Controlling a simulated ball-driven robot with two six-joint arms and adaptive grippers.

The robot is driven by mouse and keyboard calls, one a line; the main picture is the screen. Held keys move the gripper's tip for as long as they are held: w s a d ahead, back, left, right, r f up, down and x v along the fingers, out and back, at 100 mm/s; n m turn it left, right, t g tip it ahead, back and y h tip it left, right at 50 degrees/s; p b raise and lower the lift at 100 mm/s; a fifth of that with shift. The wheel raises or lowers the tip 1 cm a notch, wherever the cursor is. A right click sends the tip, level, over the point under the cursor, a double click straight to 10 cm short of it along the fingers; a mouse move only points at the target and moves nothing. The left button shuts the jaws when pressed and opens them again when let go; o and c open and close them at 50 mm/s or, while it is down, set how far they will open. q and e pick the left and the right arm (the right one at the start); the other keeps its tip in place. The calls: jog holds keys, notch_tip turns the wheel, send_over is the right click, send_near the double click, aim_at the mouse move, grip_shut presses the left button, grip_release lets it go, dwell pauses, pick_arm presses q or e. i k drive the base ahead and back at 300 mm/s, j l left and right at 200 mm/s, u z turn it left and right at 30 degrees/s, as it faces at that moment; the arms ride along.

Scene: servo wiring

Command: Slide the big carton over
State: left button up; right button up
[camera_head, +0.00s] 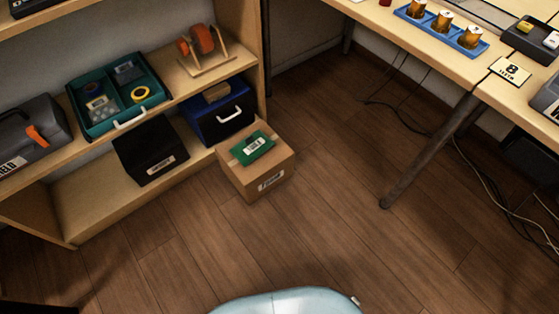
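A brown cardboard carton (234,180) with a white label on its front stands on the wood floor. It is close in front of the right end of the shelf unit's lowest level. A green labelled packet (252,148) lies on top of the carton. Neither of my grippers shows in the head view, so nothing is seen touching the carton.
The shelf unit (70,226) holds a teal tray (93,131), a black bin (148,150), a blue-black box (222,112) and a grey toolbox (30,130). A desk leg (425,160) and loose cables (500,200) are at right. The floor (330,190) between is clear.

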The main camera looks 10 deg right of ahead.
aim_at(254, 181)
jog(key=i+l+u, duration=0.15)
jog(key=i, duration=0.35)
jog(key=i+l+u, duration=0.15)
jog(key=i+l, duration=0.3)
